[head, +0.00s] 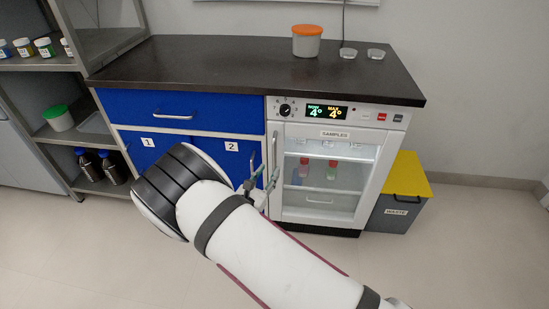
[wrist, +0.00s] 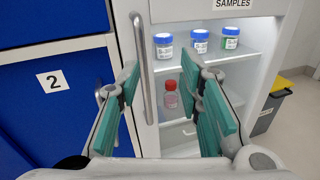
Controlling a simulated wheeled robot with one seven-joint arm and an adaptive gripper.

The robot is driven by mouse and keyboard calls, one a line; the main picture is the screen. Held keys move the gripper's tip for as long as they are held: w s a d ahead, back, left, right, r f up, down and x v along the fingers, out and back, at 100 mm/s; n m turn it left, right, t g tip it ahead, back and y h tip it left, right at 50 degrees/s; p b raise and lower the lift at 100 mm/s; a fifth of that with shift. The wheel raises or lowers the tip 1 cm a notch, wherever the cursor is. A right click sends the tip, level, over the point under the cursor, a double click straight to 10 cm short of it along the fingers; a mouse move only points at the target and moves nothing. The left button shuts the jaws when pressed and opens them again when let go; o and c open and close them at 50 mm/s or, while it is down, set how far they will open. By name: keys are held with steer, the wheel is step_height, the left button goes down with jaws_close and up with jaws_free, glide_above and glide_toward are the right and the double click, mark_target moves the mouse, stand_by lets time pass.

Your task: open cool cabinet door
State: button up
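The cool cabinet (head: 340,122), labelled SAMPLES, stands under the right end of the dark worktop. Its glass door (head: 328,172) looks shut. The door's vertical bar handle (head: 274,152) is on its left side, and the handle (wrist: 144,70) also shows upright in the wrist view. My gripper (head: 258,184) is in front of the door's left edge, near the handle's lower part. In the wrist view my gripper (wrist: 160,75) is open and empty, with green finger pads. The handle appears between the fingers, closer to the left one; I cannot tell how deep it lies.
Blue cupboard door 2 (wrist: 55,85) with its own handle (wrist: 101,94) is just left of the cabinet. A grey waste bin (head: 397,213) with yellow lid stands to its right. Sample jars (wrist: 200,42) are inside. Floor in front is clear.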

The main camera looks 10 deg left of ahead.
mark_target(274, 155)
steer(key=shift+n+y, duration=0.8)
steer(key=shift+n, duration=0.1)
steer(key=w+f+b, duration=0.1)
steer(key=w, duration=0.3)
steer(key=w+f+b, duration=0.1)
steer(key=w, duration=0.3)
steer(key=w+b, duration=0.1)
steer(key=w, duration=0.3)
steer(key=shift+w+d+f, duration=0.3)
steer(key=shift+w+f, duration=0.1)
jaws_close()
